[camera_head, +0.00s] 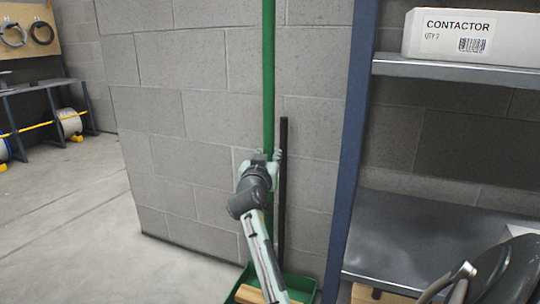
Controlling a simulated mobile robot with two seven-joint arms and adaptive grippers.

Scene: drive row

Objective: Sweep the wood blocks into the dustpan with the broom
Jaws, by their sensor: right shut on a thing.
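The broom's long green handle (268,70) stands upright in front of the block wall. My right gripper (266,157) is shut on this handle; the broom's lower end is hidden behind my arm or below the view. The green dustpan (304,284) is at the bottom edge, partly hidden by my right arm. A black upright pole (283,200), apparently its handle, rises just right of the broom. A light wood block (249,294) shows at the dustpan's left side; I cannot tell whether it lies inside. My left gripper is not in view.
The grey block wall (200,130) is close behind. Open concrete floor (75,220) lies left.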

